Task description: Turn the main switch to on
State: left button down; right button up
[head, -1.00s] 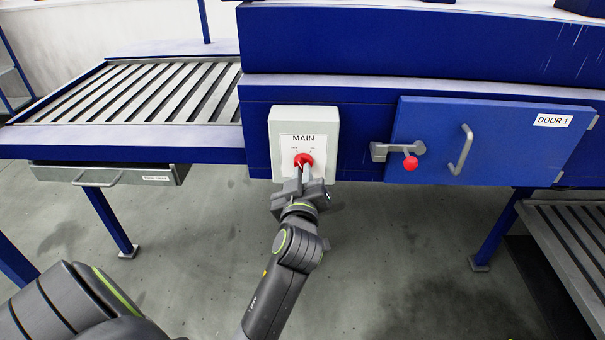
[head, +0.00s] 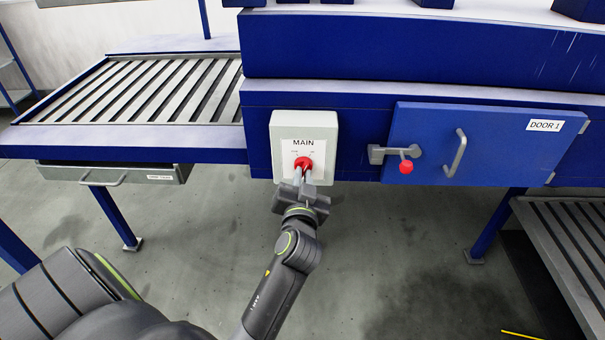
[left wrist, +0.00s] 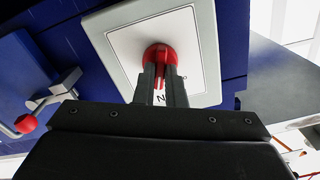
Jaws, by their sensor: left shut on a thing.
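The main switch is a red rotary knob (head: 303,162) on a pale grey box marked MAIN (head: 318,124), on the front of the blue machine. My left gripper (head: 303,177) reaches it from below, its two fingers shut on the knob. In the left wrist view, the fingers (left wrist: 162,80) lie on either side of the red knob's grip, below the round red top (left wrist: 158,54). The fingers hide part of the knob and its lettering, so I cannot read the exact switch position. My right gripper is out of view.
To the right is a blue door marked DOOR 1 (head: 500,140) with a handle (head: 456,153) and a red-knobbed latch (head: 405,166). A slatted conveyor (head: 140,92) and a drawer (head: 115,175) are at left. The floor below the box is open.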

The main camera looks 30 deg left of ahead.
pick_arm(q)
jog(key=shift+r+m, duration=0.15)
jog(key=shift+m, duration=0.55)
jog(key=shift+m+p, duration=0.3)
jog(key=c, duration=1.5)
grip_release()
